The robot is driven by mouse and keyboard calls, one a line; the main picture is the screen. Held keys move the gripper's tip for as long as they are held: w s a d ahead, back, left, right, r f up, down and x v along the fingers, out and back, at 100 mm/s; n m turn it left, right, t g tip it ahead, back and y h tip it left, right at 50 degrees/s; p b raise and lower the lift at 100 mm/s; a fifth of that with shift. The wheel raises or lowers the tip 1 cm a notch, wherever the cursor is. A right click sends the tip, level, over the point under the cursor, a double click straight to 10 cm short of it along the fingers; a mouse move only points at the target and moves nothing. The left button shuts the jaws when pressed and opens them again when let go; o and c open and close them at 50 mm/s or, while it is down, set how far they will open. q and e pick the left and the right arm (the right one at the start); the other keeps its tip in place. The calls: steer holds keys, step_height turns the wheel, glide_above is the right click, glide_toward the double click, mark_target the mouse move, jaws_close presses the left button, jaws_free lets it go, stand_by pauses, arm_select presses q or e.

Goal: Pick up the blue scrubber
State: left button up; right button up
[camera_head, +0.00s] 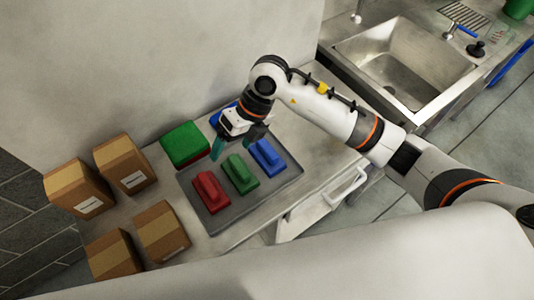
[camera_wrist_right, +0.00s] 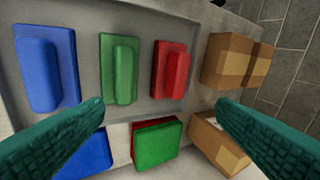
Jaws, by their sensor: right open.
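The blue scrubber (camera_head: 268,158) lies on a grey tray (camera_head: 225,220), at the right end of a row with a green scrubber (camera_head: 240,174) and a red scrubber (camera_head: 211,193). In the right wrist view the blue scrubber (camera_wrist_right: 42,72) is at the left, whole and unheld. My right gripper (camera_head: 236,146) is above the far side of the tray, beyond the scrubbers. Its teal fingers are wide apart and empty in the right wrist view (camera_wrist_right: 161,106). My left gripper is not in view.
A green pad (camera_head: 184,141) on a red one sits beyond the tray. A blue pad (camera_head: 222,113) is partly hidden behind my right gripper. Several cardboard boxes (camera_head: 125,163) stand at the left of the table. A sink (camera_head: 400,65) is at the upper right.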

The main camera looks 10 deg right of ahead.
mark_target(267, 148)
steer(key=w+d+h, duration=0.1)
steer(key=d, duration=0.1)
steer(key=w+d+h, duration=0.1)
steer(key=d+h, duration=0.1)
steer(key=d, duration=0.1)
steer(key=w+d+m+t+h, duration=0.1)
steer(key=d+h, duration=0.1)
steer(key=d, duration=0.1)
steer(key=shift+w+d+f, duration=0.15)
steer(key=shift+w+d, duration=0.1)
steer(key=shift+d+f+p, duration=0.1)
steer(key=shift+f+p, duration=0.2)
steer(key=shift+f, duration=0.05)
step_height(267, 148, down, 6)
steer(key=shift+r+p, duration=0.1)
steer(key=shift+p, duration=0.85)
step_height(267, 148, down, 5)
steer(key=shift+s+r+p, duration=0.1)
steer(key=shift+s+p, duration=0.05)
steer(key=shift+p, duration=1.05)
steer(key=shift+f, duration=0.25)
steer(key=c, duration=1.1)
